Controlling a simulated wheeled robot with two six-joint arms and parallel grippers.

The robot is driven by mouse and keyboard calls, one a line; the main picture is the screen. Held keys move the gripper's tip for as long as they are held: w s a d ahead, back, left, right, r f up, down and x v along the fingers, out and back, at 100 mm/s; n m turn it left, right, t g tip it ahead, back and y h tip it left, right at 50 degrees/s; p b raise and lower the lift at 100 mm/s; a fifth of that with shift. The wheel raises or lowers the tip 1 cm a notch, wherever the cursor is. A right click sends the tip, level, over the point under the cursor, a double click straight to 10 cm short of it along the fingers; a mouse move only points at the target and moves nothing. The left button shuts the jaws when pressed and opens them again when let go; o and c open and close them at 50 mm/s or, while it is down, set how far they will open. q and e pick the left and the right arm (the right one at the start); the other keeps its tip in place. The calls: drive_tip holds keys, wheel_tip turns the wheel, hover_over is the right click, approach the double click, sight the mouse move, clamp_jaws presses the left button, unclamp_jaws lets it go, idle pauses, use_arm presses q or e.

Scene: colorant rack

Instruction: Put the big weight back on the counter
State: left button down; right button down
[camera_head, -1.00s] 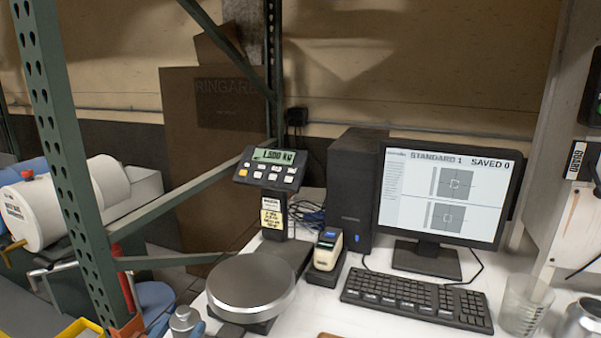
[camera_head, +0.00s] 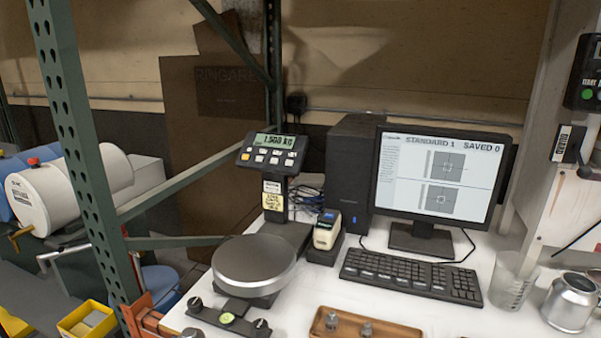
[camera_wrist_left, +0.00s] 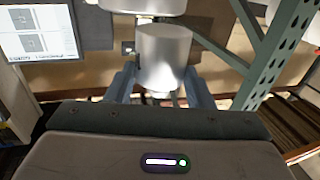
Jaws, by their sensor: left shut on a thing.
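The big weight (camera_wrist_left: 163,55) is a silver metal cylinder in the left wrist view. My left gripper (camera_wrist_left: 161,88) is shut on it, with a blue-grey finger on each side. In the head view only a small grey top, probably this weight (camera_head: 192,332), shows at the bottom edge, left of the scale's front; the fingers are not clearly seen there. The white counter (camera_head: 300,295) carries the scale, whose round metal pan (camera_head: 254,262) is empty. My right gripper is in neither view.
A wooden tray (camera_head: 385,328) with small weights stands at the counter's front. The keyboard (camera_head: 410,275), monitor (camera_head: 437,185), glass beaker (camera_head: 512,283) and metal jug (camera_head: 570,302) stand right. A green rack post (camera_head: 75,130) rises left. Counter between pan and tray is clear.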

use_arm(q)
wheel_tip(320, 180, down, 6)
drive_tip(key=s+n+y, duration=0.1)
drive_tip(key=s, duration=0.1)
drive_tip(key=shift+s+y, duration=0.15)
drive_tip(key=shift+y, duration=0.15)
drive_tip(key=shift+r, duration=0.1)
idle(0.4)
